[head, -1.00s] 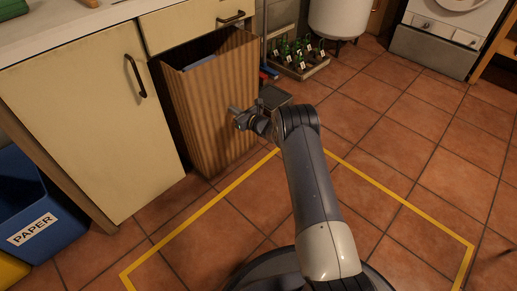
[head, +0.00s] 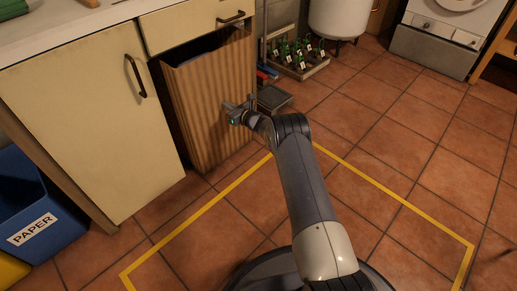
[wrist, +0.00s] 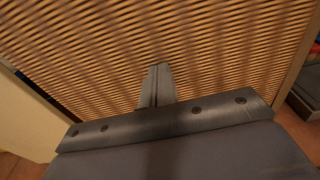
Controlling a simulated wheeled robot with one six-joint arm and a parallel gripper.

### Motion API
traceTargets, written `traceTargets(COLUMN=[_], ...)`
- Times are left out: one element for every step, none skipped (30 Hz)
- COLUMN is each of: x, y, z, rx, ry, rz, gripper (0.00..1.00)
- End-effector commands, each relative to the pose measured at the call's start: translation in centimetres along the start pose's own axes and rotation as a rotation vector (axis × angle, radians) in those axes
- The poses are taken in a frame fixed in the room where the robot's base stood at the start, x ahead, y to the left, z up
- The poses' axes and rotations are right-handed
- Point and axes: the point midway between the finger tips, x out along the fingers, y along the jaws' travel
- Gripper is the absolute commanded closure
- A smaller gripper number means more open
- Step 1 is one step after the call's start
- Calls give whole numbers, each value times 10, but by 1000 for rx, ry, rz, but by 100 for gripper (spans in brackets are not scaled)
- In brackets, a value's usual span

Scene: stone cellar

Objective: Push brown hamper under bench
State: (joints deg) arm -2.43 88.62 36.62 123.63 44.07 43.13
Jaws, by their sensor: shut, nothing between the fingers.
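The brown hamper (head: 205,110) is a tall ribbed box with an open top. It stands upright, partly inside the gap beneath the bench (head: 195,27), right of the cream cupboard door. Its front stands near the drawer front above. In the wrist view the hamper's ribbed face (wrist: 220,50) fills most of the picture. My gripper (head: 229,108) is at the hamper's front face, towards its right side. In the wrist view my gripper (wrist: 158,72) is shut and empty, with its fingertips against or very close to the ribs; I cannot tell if they touch.
A cupboard door (head: 95,120) bounds the gap on the left. A crate of bottles (head: 300,65) and a grey tray (head: 274,98) lie right of the hamper. A blue paper bin (head: 40,215) stands at lower left. Yellow tape (head: 400,197) marks the clear tiled floor.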

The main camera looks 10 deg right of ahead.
Motion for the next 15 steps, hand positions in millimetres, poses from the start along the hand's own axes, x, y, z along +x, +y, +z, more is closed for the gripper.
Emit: traceTargets(x=[5,7,10,12,14,16,18,21,24,26,28,31,33,36,38], y=[2,2,2,2,2,2,2,2,2,2,2,2,2,2,2], z=[1,1,1,1,1,2,2,2,2,2,3,2,2,3,3], rx=[-2,-2,-3,-2,-2,-3,-3,-2,-3,-3,-2,-3,-2,-2,-2], ry=[-2,-1,-1,0,-1,-1,-2,-2,0,0,-1,0,1,1,0], rz=[4,3,3,3,2,2,1,1,2,3,4,4,4,4,4], gripper=[100,100,100,100,100,100,100,100,100,100,100,100,100,100,100])
